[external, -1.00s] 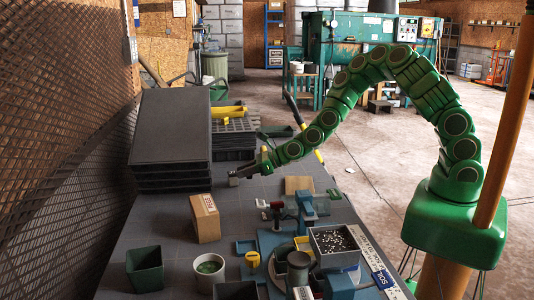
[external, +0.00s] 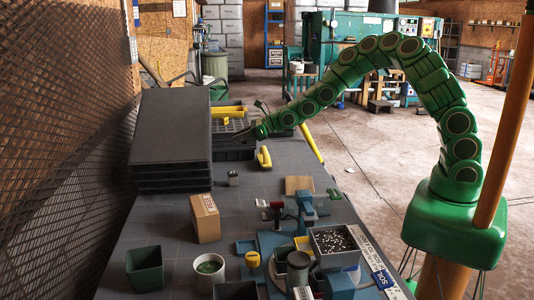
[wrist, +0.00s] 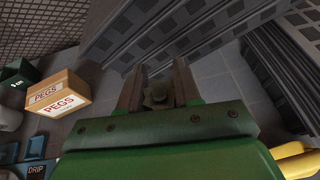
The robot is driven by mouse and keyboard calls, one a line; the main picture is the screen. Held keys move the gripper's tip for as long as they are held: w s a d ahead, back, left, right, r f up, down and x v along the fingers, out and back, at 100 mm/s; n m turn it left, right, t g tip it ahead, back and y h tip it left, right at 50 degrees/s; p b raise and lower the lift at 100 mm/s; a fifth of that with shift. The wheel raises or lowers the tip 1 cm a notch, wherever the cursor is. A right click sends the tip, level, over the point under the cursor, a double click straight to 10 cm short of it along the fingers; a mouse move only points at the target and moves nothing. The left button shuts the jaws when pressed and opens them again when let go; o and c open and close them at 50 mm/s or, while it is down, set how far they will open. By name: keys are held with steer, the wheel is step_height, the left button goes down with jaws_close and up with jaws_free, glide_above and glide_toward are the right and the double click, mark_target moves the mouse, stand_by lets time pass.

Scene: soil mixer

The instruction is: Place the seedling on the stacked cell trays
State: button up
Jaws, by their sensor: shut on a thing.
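My gripper (external: 226,141) is beside the right edge of the tall dark stack of trays (external: 170,125), near the gridded cell trays (external: 240,125). In the wrist view, my gripper (wrist: 157,92) is shut on a small olive-green thing (wrist: 158,98), which looks like the seedling; its leaves and lower end are hard to make out. The tall stack (wrist: 140,30) shows beyond the fingertips. More cell trays (wrist: 285,50) show to the right. In the external view, the held thing is too small and dark to tell apart from the fingers.
A small grey block (external: 233,178) stands on the bench, clear of my gripper. A cardboard box marked PEGS (wrist: 57,93), a green pot (external: 145,268) and a white cup (external: 209,271) stand nearer. A yellow-handled tool (external: 264,157) lies right of the trays. The bench between is open.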

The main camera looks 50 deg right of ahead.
steer(key=w+d+r+n, duration=0.1)
steer(key=w+d+r, duration=0.3)
steer(key=d+r, duration=0.3)
steer(key=shift+w+d+r+g+y, duration=0.15)
steer(key=shift+w+d+g+y, duration=0.25)
steer(key=shift+d, duration=0.55)
steer(key=d+r, duration=0.1)
steer(key=d, duration=0.3)
steer(key=w+d+r, duration=0.1)
steer(key=d, duration=0.3)
steer(key=d+r, duration=0.1)
steer(key=d, duration=0.3)
steer(key=shift+w+d, duration=0.3)
steer(key=shift+w, duration=0.05)
glide_above(239, 128)
steer(key=shift+d+f, duration=0.1)
steer(key=shift+f, duration=4.6)
steer(key=shift+w+f, duration=0.3)
steer(key=shift+f, duration=1.5)
